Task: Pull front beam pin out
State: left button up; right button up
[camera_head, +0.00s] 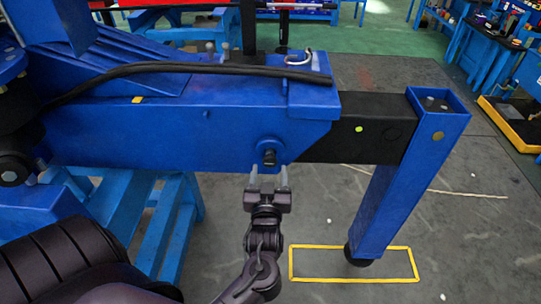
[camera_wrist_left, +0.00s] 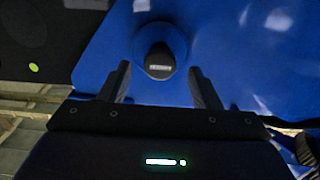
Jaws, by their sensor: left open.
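The front beam pin (camera_head: 269,157) is a dark round head sticking out of a blue boss on the side of the blue beam (camera_head: 215,125), near where the black inner beam (camera_head: 345,145) comes out. My left gripper (camera_head: 268,178) is just below the pin in the head view, its two fingers open and pointing at the beam. In the left wrist view the pin (camera_wrist_left: 159,62) lies ahead of and between the open fingers (camera_wrist_left: 160,84), which do not touch it. My right gripper is not in view.
A blue outrigger leg (camera_head: 405,185) hangs from the black beam's end, its foot by a yellow floor outline (camera_head: 350,279). A light blue stand (camera_head: 150,215) is below the beam at left. A black hose (camera_head: 180,68) runs along the top. Grey floor at right is mostly clear.

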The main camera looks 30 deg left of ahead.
aim_at(270, 164)
pick_arm(q)
jog(key=p+x, duration=0.1)
jog(key=x, duration=0.4)
jog(key=shift+w+a+r, duration=0.1)
jog(key=shift+w+a, duration=0.05)
jog(key=shift+w, duration=0.15)
jog(key=shift+w+a, duration=0.15)
jog(key=shift+w, duration=0.15)
jog(key=shift+s, duration=0.1)
jog(key=c, duration=0.7)
grip_shut()
jog(key=p+v, duration=0.2)
jog(key=v, duration=0.2)
jog(key=shift+s+d, duration=0.2)
jog(key=shift+s, duration=0.15)
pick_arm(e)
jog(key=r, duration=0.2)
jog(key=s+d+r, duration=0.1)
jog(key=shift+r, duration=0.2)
